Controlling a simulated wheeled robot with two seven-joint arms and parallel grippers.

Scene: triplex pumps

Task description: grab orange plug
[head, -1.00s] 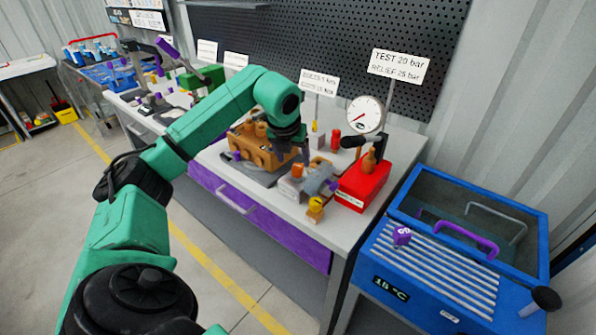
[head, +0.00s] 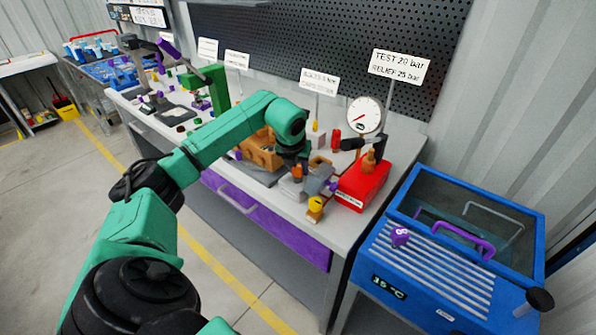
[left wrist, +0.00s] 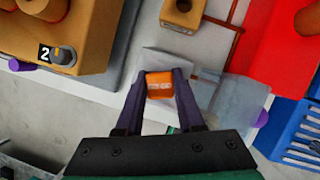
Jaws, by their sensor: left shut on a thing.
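The orange plug (left wrist: 160,86) is a small, short cylinder held between the fingertips of my left gripper (left wrist: 159,80) in the left wrist view. The fingers touch it on both sides. In the head view the orange plug (head: 297,170) shows just under my left gripper (head: 299,164), over the grey block (head: 290,187) on the bench. I cannot tell whether the plug still rests on the block. My right gripper is not in view.
A brown pump body (head: 262,152) stands left of the gripper, and a red box (head: 365,187) with a gauge (head: 365,115) behind it stands to the right. A yellow-topped part (head: 315,207) is near the front edge. A blue washer (head: 440,270) stands at the right.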

